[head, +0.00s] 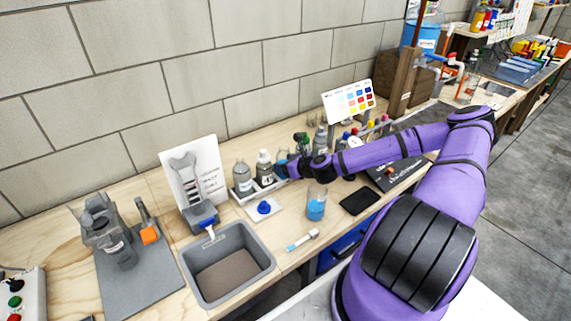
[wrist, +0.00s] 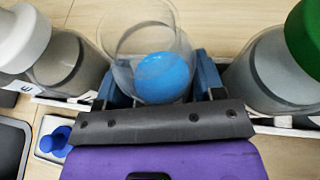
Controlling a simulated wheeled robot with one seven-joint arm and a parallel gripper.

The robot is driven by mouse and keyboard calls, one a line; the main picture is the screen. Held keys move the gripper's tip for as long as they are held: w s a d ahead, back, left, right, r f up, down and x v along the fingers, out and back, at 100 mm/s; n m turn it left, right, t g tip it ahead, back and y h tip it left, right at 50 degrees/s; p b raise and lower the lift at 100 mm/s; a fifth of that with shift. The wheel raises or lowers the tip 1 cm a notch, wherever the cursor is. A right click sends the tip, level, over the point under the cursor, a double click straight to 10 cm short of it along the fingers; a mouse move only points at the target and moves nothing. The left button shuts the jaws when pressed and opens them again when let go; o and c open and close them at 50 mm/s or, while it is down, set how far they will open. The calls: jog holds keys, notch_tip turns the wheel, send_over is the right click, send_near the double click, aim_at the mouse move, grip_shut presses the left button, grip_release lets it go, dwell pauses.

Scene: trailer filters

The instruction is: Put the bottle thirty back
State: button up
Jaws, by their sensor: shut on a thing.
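My gripper (head: 283,169) is shut on a clear, open-topped bottle with blue contents (wrist: 155,75); it also shows behind the gripper in the head view (head: 282,156). The gripper's fingers (wrist: 155,90) lie on both sides of it. The bottle is between a white-capped bottle (head: 264,164) and a green-capped bottle (wrist: 275,70), in line with a white rack (head: 262,189). I cannot tell whether its base rests in the rack. No label on it is readable. A grey bottle (head: 242,178) stands at the rack's left end. A blue cap (head: 264,207) lies on a small white tray.
A beaker of blue liquid (head: 316,207) and a black pad (head: 360,201) stand in front of the rack. A grey bin (head: 230,265) is at the front left. A picture board (head: 195,170) stands left of the rack, and a colour chart (head: 349,101) behind right.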

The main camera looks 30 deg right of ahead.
jog(key=shift+f, duration=0.15)
jog(key=o, duration=1.2)
jog(key=shift+s+d+r, duration=0.1)
jog(key=shift+s+r, duration=0.05)
jog(key=shift+r, duration=0.05)
jog(key=v, duration=0.7)
jog(key=shift+s, duration=0.1)
